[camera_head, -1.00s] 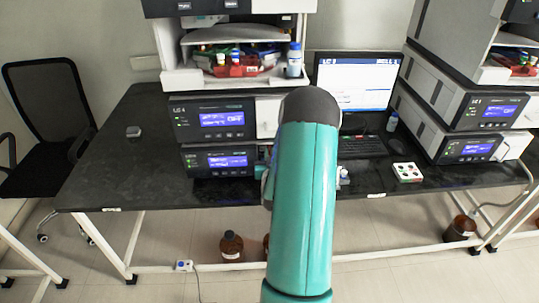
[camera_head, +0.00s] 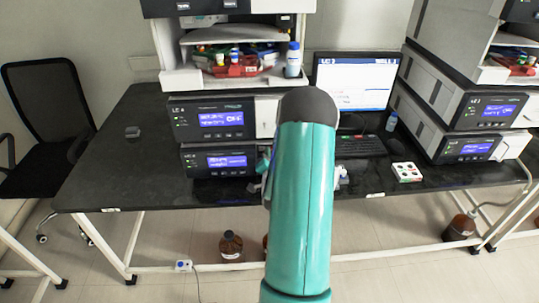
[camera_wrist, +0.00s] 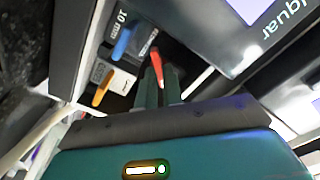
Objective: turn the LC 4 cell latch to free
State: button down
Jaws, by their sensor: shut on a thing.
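The LC 4 stack (camera_head: 213,119) stands on the left part of the bench, its front panels lit with blue displays. In the wrist view, a red lever (camera_wrist: 156,60) sticks out of the stack's front, and the tips of my gripper (camera_wrist: 159,76) are shut on it. A blue lever (camera_wrist: 121,44) and an orange lever (camera_wrist: 102,88) show to its left, apart from my fingers. I cannot read which lever is labelled as the cell latch. In the head view my arm hides the gripper and the levers.
A monitor (camera_head: 354,82) and keyboard (camera_head: 360,146) stand right of the stack. A second stack (camera_head: 485,110) is at the far right. A red and white tray (camera_head: 407,172) lies near the front edge. A brown bottle (camera_head: 231,246) stands on the floor. The bench's left part is mostly clear.

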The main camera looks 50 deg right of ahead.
jog(key=shift+f+m, duration=0.2)
jog(key=shift+m, duration=4.4)
jog(key=c, duration=1.5)
grip_release()
jog(key=shift+c, duration=0.2)
jog(key=shift+s, duration=0.1)
jog(key=v, duration=1.3)
jog(key=shift+s+a, duration=0.3)
